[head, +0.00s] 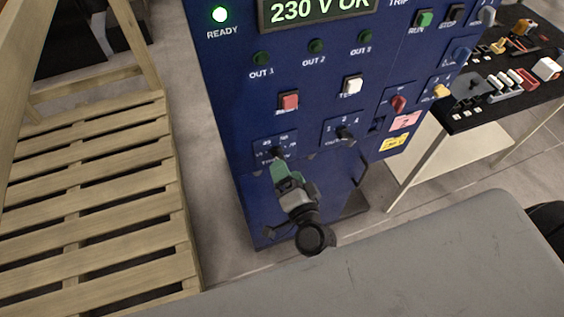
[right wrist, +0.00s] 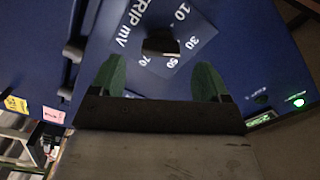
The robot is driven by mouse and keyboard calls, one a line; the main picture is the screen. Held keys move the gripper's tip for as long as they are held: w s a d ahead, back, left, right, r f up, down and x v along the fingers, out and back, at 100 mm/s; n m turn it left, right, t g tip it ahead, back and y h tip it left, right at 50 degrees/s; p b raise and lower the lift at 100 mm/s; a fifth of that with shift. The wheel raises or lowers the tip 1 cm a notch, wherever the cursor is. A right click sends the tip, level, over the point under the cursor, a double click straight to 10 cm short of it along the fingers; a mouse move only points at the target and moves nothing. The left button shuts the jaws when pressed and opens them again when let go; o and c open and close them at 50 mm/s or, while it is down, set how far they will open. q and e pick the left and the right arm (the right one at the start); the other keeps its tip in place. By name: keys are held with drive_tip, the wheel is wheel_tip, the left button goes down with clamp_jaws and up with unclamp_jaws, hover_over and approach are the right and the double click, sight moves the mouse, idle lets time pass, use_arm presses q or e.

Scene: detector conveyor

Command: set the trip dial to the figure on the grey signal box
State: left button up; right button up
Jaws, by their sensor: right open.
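The trip dial (right wrist: 160,46) is a black knob on a blue panel. In the right wrist view it is ringed by the figures 10, 30, 50 and 70 and the words TRIP mV. Its exact pointer setting is hard to tell. In the head view the dial (head: 277,151) is low on the cabinet, partly hidden by my gripper. My right gripper (head: 279,162) is at the dial; in the right wrist view its green fingers (right wrist: 160,68) are open, one on each side and a little short of the knob. I cannot make out a grey signal box. My left gripper is out of view.
The blue cabinet (head: 225,95) has a lit READY lamp (head: 220,14), a display (head: 318,12) reading 230 V OK, a second black knob (head: 345,133) and a red button (head: 289,101). A table (head: 515,75) with parts stands right.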

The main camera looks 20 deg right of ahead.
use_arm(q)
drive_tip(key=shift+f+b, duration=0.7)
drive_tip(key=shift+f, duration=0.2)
use_arm(e)
drive_tip(key=s, duration=0.6)
drive_tip(key=shift+s, duration=0.15)
drive_tip(key=shift+d, duration=0.1)
